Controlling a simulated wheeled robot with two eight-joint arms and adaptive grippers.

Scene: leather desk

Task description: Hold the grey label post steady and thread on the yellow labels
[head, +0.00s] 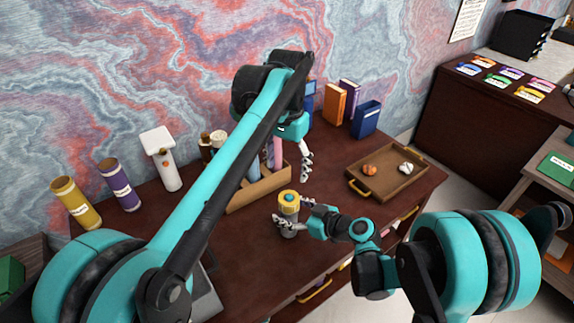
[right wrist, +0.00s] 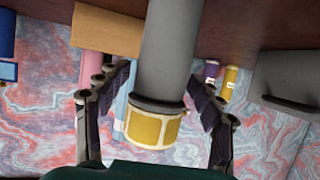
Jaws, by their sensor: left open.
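The grey label post (head: 289,215) stands upright near the front of the desk. A yellow label ring (head: 288,197) sits around its top, with a teal centre showing. In the right wrist view the post (right wrist: 168,50) comes down between the fingers, and the yellow ring (right wrist: 154,128), with pale panels, lies beyond a grey collar. My left gripper (head: 306,168) is open and empty, above and slightly right of the post, pointing down.
A wooden holder (head: 262,188) stands behind the post. A wooden tray (head: 390,190) with two small objects lies to the right. Yellow (head: 75,203) and purple (head: 119,184) cylinders and a white stand (head: 163,160) are at left. Books (head: 335,104) stand at the back.

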